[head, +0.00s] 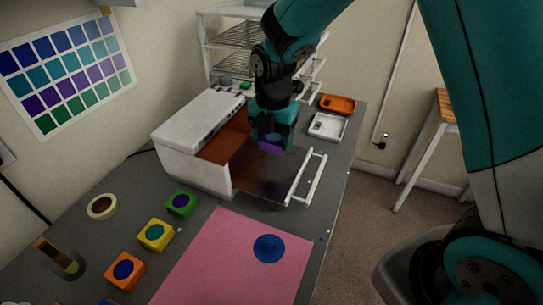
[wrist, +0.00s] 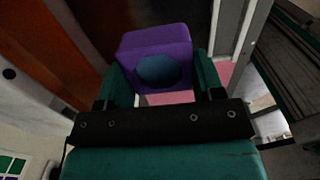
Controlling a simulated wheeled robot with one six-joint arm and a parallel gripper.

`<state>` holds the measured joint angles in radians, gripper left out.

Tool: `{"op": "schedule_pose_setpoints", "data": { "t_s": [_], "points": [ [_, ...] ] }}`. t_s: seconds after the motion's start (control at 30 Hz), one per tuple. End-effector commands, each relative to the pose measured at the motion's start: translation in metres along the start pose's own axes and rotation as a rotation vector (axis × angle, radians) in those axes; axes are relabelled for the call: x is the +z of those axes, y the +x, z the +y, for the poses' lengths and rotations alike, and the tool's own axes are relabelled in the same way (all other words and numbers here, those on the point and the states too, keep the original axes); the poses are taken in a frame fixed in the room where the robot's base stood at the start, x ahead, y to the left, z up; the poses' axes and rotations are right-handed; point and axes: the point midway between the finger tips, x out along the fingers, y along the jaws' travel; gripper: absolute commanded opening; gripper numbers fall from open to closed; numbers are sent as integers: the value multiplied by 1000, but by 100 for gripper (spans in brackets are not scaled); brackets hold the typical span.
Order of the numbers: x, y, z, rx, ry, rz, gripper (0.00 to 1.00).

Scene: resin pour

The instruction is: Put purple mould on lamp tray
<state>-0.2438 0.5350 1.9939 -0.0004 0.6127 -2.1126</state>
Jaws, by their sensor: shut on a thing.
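The purple mould (head: 269,147) is a small block with a round blue fill in its top. It also shows large in the wrist view (wrist: 128,47). My gripper (head: 272,140) is shut on it, with one teal finger on each side, as the wrist view (wrist: 160,82) shows. The lamp tray (head: 262,183) is the dark, pulled-out tray of the white lamp box (head: 192,168), with a white bar handle at its front. The mould is over the back right part of the tray. I cannot tell whether it touches the tray.
On the grey table, green (head: 181,204), yellow (head: 156,234) and orange (head: 125,270) moulds stand left of a pink mat (head: 215,270) with a blue disc (head: 269,248). A tape roll (head: 102,206) lies left. Orange (head: 337,104) and white (head: 327,126) trays lie behind right.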

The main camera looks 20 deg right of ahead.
Motion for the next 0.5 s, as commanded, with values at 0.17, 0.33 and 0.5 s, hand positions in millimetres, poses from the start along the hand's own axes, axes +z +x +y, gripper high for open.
{"op": "schedule_pose_setpoints", "data": {
  "t_s": [0.17, 0.33, 0.5],
  "points": [
    [0, 28, 0, -2, 1, 1, 38],
    [0, 45, -1, -2, 1, 1, 38],
    [0, 68, 0, -2, 1, 1, 38]
  ]
}}
